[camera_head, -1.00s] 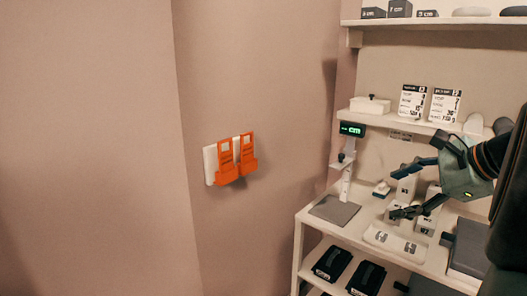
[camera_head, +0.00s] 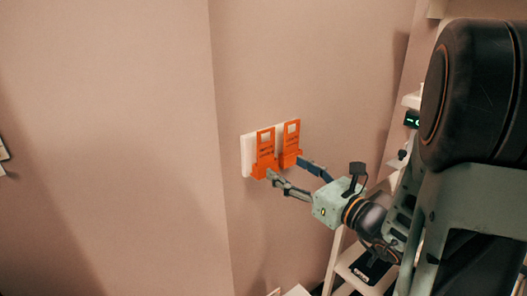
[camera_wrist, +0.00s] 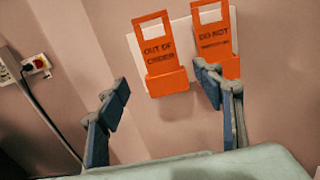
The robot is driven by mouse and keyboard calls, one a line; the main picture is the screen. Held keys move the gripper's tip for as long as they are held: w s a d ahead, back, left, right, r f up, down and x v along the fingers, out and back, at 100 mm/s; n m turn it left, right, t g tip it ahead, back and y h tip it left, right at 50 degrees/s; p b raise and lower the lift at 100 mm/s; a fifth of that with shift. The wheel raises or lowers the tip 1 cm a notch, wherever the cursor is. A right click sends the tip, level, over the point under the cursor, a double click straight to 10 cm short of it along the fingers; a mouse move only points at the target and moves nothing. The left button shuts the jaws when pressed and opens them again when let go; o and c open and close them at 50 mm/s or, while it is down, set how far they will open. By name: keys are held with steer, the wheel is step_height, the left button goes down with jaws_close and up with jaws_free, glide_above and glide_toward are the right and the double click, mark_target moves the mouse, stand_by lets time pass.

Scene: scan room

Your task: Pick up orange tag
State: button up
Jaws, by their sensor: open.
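Two orange tags hang side by side on a white plate (camera_head: 247,157) on the wall. My gripper (camera_head: 290,170) is open and empty, just in front of the tags' lower parts. In the wrist view, my gripper's (camera_wrist: 163,88) fingers lie on either side of the left tag; the right finger overlaps the right tag's lower part. Contact cannot be told.
A wall box with a red button (camera_wrist: 39,64) and a cable is at the left of the wrist view. Shelving (camera_head: 345,270) stands at the lower right, partly behind my arm. The wall left of the plate is clear.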

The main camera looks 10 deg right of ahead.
mark_target(267, 153)
steer(key=x, duration=0.8)
steer(key=shift+w+r+p, duration=0.15)
steer(key=shift+r+p, duration=0.1)
steer(key=shift+p, duration=0.15)
steer(key=c, duration=1)
